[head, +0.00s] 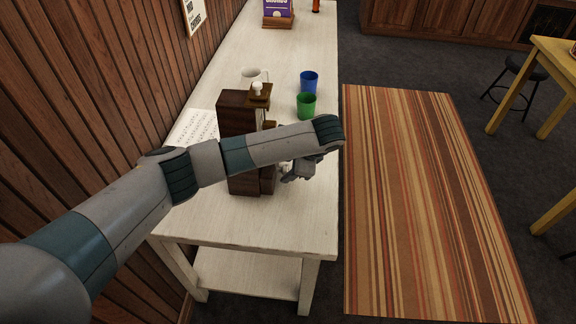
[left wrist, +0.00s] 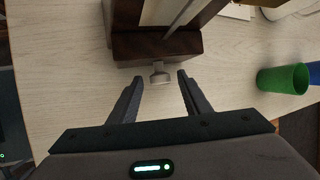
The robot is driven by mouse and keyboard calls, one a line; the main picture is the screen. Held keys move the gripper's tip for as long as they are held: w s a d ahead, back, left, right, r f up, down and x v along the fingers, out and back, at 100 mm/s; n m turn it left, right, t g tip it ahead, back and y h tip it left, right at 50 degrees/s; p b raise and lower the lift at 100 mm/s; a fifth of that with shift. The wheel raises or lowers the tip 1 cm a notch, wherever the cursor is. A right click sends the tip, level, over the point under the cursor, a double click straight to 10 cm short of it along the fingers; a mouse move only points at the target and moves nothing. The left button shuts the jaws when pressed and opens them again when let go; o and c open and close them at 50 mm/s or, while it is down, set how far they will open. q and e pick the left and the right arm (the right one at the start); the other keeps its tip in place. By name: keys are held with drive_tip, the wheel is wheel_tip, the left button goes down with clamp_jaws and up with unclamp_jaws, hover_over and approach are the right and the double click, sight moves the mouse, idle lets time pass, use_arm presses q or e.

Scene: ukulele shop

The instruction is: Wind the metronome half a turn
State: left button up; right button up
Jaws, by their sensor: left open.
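The metronome (head: 234,112) is a dark brown wooden case standing on the white table, partly hidden behind my left arm in the head view. In the left wrist view its lower case (left wrist: 155,45) is at the top, with a pale winding key (left wrist: 160,74) sticking out of it. My left gripper (left wrist: 158,80) is open, with one finger on each side of the key and a gap on both sides. In the head view the left gripper (head: 292,172) is at the right side of the metronome. My right gripper is not in view.
A green cup (head: 306,106) and a blue cup (head: 309,82) stand behind the metronome on the white table (head: 222,230). The table's front part is clear.

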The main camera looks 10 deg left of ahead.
use_arm(q)
drive_tip(key=shift+w+a+f, duration=0.1)
drive_tip(key=shift+a+f, duration=0.05)
drive_tip(key=shift+f, duration=0.15)
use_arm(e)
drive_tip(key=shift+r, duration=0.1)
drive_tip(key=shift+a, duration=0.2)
use_arm(q)
drive_tip(key=c, duration=1)
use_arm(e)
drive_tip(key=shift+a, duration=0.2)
use_arm(q)
drive_tip(key=shift+r, duration=0.1)
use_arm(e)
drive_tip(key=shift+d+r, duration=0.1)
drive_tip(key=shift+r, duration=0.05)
